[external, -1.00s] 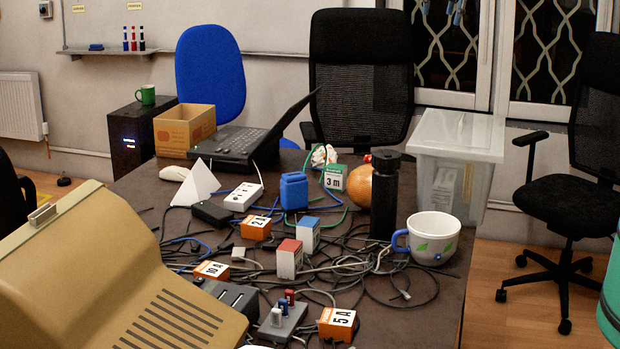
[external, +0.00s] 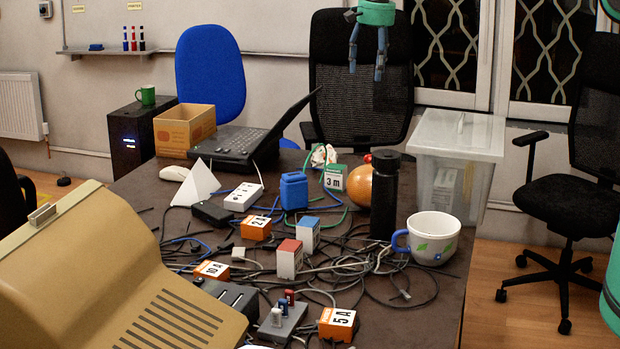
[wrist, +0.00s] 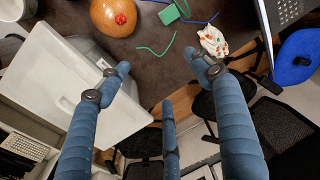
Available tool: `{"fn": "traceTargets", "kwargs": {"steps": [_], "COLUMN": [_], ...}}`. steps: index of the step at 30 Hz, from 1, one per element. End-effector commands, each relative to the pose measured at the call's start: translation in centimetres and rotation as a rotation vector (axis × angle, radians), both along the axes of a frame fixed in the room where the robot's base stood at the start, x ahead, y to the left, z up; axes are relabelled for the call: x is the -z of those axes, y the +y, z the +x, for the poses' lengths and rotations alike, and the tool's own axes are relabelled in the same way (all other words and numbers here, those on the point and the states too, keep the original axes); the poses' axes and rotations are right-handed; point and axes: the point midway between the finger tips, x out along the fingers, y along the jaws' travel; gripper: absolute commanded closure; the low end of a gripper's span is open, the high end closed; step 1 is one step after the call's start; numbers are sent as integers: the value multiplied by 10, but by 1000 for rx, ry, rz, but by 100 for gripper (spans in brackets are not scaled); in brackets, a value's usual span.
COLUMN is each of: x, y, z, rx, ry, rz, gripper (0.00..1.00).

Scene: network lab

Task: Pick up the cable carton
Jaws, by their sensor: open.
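A small green carton (external: 335,177) with a white "3 m" label, which fits the cable carton, stands on the dark table near its far edge, left of an orange round object. In the wrist view the green carton (wrist: 169,14) is small, at the top edge. My gripper (external: 367,74) hangs high above the far side of the table, fingers pointing down, well apart from the carton. In the wrist view my gripper (wrist: 160,75) has its fingers spread, with nothing between them.
The orange round object (external: 360,186) and a black bottle (external: 385,200) stand right of the carton. A blue container (external: 293,191) is to its left. A crumpled patterned item (external: 322,155) lies behind. A lidded plastic bin (external: 456,135) stands at the right. Loose cables cover the table's middle.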

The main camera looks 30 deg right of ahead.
Motion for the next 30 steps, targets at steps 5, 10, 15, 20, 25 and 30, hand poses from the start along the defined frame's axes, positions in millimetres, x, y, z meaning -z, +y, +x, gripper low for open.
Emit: {"fn": "traceTargets", "kwargs": {"steps": [5, 10, 15, 20, 25, 30], "x": [46, 90, 134, 165, 180, 183], "y": [22, 40, 58, 69, 75, 76], "z": [19, 33, 43, 48, 50, 50], "rx": [41, 83, 124, 152, 167, 170], "ry": [28, 52, 73, 88, 93, 95], "rz": [-2, -6, -10, -14, -16, -16], "gripper": [35, 35, 35, 35, 35, 35]}}
